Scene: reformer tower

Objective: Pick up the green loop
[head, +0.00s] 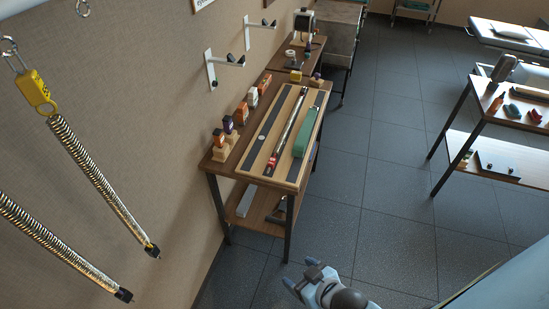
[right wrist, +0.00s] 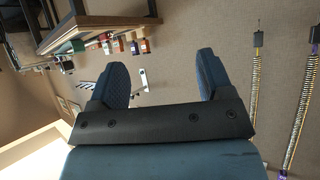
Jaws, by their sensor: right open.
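A long green band, which looks like the green loop (head: 306,132), lies along the right side of a light wooden board on a narrow wooden table. My right gripper (head: 298,274) is at the bottom of the head view, over the floor in front of the table and well apart from the green loop. It is open, and in the right wrist view its two dark fingers (right wrist: 162,82) are wide apart with nothing between them. My left gripper is not in view.
Several small boxes (head: 240,112) stand along the table's wall side (head: 215,163). Springs (head: 100,185) hang on the wall at left. Another table (head: 465,97) with small items stands at right. The tiled floor (head: 390,170) between is clear.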

